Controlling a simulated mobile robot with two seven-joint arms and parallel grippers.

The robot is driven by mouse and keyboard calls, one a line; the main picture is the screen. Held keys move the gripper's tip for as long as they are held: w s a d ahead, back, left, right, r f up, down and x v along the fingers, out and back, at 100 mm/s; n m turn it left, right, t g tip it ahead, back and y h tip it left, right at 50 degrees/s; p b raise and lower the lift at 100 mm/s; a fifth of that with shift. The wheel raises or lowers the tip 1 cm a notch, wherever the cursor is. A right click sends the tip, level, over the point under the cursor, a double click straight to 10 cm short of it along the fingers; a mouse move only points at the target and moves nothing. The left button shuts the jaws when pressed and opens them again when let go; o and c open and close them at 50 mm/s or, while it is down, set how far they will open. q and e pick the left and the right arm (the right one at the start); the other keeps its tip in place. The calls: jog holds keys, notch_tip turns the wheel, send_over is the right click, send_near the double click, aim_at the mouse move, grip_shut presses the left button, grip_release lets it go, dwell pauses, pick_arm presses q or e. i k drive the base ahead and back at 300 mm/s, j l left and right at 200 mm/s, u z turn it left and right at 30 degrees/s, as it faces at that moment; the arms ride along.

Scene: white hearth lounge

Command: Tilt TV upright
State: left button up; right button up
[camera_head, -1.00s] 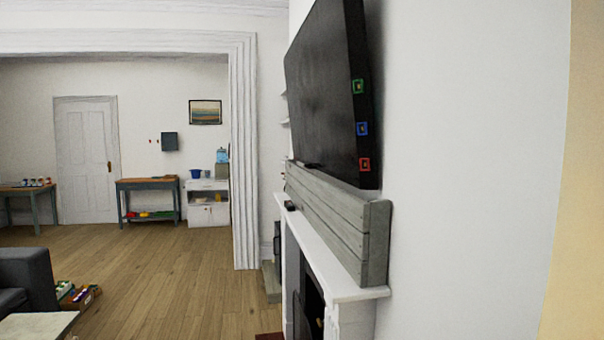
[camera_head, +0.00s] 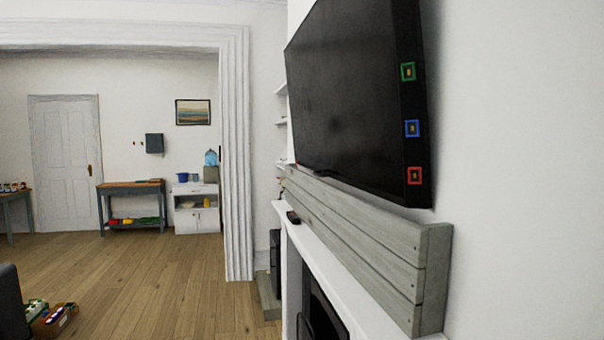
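The TV (camera_head: 350,100) is a large black flat screen on the white wall at the right of the head view, seen at a steep angle. It leans forward, with its top farther from the wall than its bottom edge. Its near side edge carries a green, a blue and a red square marker in a column. It hangs just above a grey plank beam (camera_head: 375,240) over the fireplace. Neither of my grippers is in view.
A white mantel shelf (camera_head: 320,250) with a small dark object (camera_head: 293,217) juts out below the TV. A crate of items (camera_head: 52,318) and a dark sofa (camera_head: 10,300) are at lower left. The wooden floor (camera_head: 170,280) between is clear.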

aim_at(356, 77)
jog(key=i+j, duration=0.45)
jog(key=i, duration=0.2)
jog(key=i+j, duration=0.4)
jog(key=i, duration=0.2)
jog(key=i+j, duration=0.45)
jog(key=i, duration=0.2)
jog(key=i+j, duration=0.4)
jog(key=i, duration=0.2)
jog(key=z, duration=1.8)
